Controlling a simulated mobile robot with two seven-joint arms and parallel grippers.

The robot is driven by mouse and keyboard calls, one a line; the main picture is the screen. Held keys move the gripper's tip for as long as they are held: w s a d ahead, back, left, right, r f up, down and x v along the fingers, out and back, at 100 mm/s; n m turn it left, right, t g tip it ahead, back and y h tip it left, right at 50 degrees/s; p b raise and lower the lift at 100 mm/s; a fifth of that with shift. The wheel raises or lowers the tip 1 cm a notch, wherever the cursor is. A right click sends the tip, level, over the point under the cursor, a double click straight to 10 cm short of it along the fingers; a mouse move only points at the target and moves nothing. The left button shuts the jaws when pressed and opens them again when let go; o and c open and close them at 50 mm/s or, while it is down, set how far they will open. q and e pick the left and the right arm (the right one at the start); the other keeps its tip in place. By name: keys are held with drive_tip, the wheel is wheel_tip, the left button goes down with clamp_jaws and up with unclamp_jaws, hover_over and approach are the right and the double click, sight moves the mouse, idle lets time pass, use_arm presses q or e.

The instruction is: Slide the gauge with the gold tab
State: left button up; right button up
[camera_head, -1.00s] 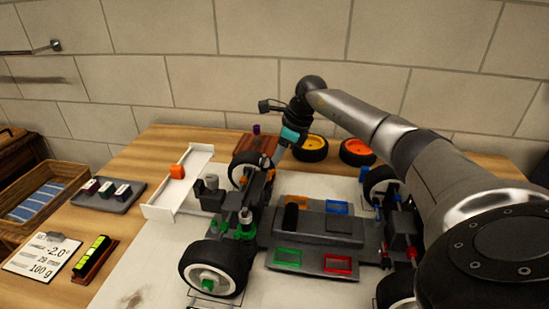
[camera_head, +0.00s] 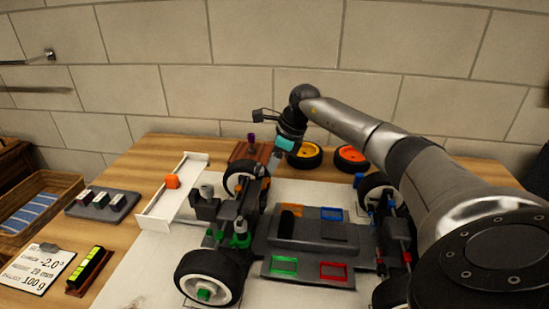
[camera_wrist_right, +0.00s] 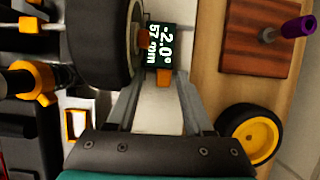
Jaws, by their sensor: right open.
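In the right wrist view, a gauge (camera_wrist_right: 161,45) has a dark green display reading -2.0° and 57 mm. Its gold-orange tab (camera_wrist_right: 163,76) faces my right gripper. It stands beside a black tyre of the car (camera_wrist_right: 98,45). My right gripper (camera_wrist_right: 160,88) is open, with its fingers on either side of the tab; contact cannot be told. In the head view the right gripper (camera_head: 272,158) reaches down behind the car's far left wheel (camera_head: 233,182), and the gauge is not clearly visible there. My left gripper is not in view.
A wooden block with a purple-handled tool (camera_wrist_right: 293,28) and a yellow-rimmed wheel (camera_wrist_right: 250,136) lie close to the gripper. An orange-rimmed wheel (camera_head: 351,158) is farther right. A white wing (camera_head: 172,205) and a card reading -2.0°, 20 mm, 100 g (camera_head: 37,272) are left.

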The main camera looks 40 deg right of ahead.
drive_tip(key=shift+s+d+r, duration=0.1)
drive_tip(key=shift+r, duration=0.25)
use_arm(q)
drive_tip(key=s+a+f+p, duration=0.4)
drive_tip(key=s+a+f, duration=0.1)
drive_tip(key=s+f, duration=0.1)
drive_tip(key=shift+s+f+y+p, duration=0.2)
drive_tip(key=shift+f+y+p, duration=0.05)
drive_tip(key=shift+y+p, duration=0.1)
use_arm(e)
drive_tip(key=v, duration=1.4)
drive_tip(key=shift+s+r, duration=0.15)
